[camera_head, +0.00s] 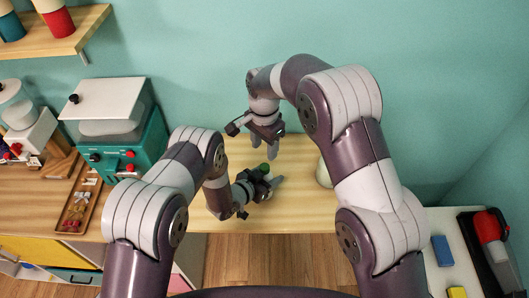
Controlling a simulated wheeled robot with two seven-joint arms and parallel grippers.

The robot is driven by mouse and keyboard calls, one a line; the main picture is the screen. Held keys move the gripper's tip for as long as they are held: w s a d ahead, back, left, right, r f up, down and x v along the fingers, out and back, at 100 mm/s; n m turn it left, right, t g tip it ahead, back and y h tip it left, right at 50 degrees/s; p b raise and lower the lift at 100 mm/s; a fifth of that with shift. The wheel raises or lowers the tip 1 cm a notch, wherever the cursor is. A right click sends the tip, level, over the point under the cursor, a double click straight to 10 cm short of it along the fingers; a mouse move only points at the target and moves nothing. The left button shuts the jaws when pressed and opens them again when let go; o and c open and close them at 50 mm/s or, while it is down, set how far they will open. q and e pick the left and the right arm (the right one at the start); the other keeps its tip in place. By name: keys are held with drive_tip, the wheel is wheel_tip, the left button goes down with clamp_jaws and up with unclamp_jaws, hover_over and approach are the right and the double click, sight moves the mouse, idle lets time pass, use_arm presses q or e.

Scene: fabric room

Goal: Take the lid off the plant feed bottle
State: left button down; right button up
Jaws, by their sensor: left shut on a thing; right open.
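The plant feed bottle shows only as a small green top (265,168), which looks like its lid; the body below is hidden by my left gripper. My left gripper (269,181) is low over the wooden table and shut on the bottle, just below the green top. My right gripper (263,149) is open and empty, fingers pointing down, a little above and behind the green top and apart from it.
A pale rounded object (323,173) stands on the table (300,215), partly hidden by my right arm. A teal machine (120,145) and a wooden tray (78,207) of small parts are at the left. The table's front middle is clear.

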sight(265, 166)
wheel_tip(265, 166, down, 8)
drive_tip(key=shift+r, duration=0.1)
clamp_jaws()
drive_tip(key=n, duration=0.3)
drive_tip(key=shift+o, duration=0.4)
unclamp_jaws()
